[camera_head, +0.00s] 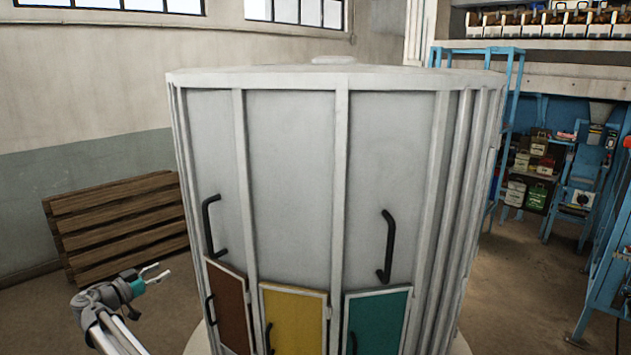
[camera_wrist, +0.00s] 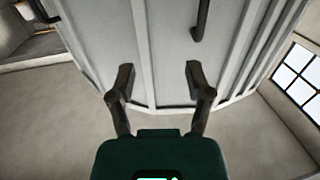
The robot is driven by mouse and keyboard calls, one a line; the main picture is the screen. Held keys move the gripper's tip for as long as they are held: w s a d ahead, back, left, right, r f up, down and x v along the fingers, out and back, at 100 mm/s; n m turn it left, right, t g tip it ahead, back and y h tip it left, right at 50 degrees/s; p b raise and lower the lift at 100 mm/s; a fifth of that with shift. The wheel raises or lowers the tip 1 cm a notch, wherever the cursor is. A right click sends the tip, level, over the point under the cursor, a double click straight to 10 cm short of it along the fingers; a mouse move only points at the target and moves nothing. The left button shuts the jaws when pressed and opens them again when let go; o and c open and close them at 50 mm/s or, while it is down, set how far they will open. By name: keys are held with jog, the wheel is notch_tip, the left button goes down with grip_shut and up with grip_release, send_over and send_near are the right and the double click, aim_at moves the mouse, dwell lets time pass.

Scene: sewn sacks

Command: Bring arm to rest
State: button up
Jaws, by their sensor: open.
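My gripper (camera_head: 152,275) is at the lower left in the head view, left of a large grey many-sided cabinet and apart from it. In the wrist view my gripper (camera_wrist: 158,78) shows two dark fingers spread wide with nothing between them. The cabinet (camera_head: 290,150) fills the middle of the head view. Its grey panels also show beyond the fingers in the wrist view (camera_wrist: 175,50). My arm comes up from the bottom left edge of the head view.
The cabinet has black handles (camera_head: 387,245) and small brown (camera_head: 228,305), yellow (camera_head: 292,320) and teal (camera_head: 376,322) doors low down. A wooden pallet (camera_head: 120,225) leans on the left wall. Blue shelving (camera_head: 590,240) with boxes stands at right. Floor between cabinet and shelving is clear.

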jog(key=w+d+f+n+g+b, duration=0.1)
jog(key=d+f+g+b, duration=0.15)
jog(key=d+f, duration=0.65)
jog(key=d+f+n+g+y+b, duration=0.15)
jog(key=d+g, duration=0.25)
jog(key=d, duration=1.1)
jog(key=w+d+f+g+b, duration=0.1)
jog(key=d+f+g+b, duration=0.15)
jog(key=d+f, duration=0.65)
jog(key=s+d+f+n+g+y+b, duration=0.2)
jog(key=s+d+f, duration=0.4)
jog(key=s+d, duration=0.4)
jog(key=s+d+f+n+g+y+b, duration=0.2)
jog(key=s+d+f+y+b, duration=0.3)
jog(key=s+d, duration=0.5)
jog(key=d+f+g+y, duration=0.1)
jog(key=d, duration=0.5)
jog(key=shift+s+d+f+g, duration=0.2)
jog(key=shift+d+f+g, duration=0.15)
jog(key=shift+d+g, duration=0.05)
jog(key=shift+y, duration=0.25)
jog(key=shift+c, duration=0.2)
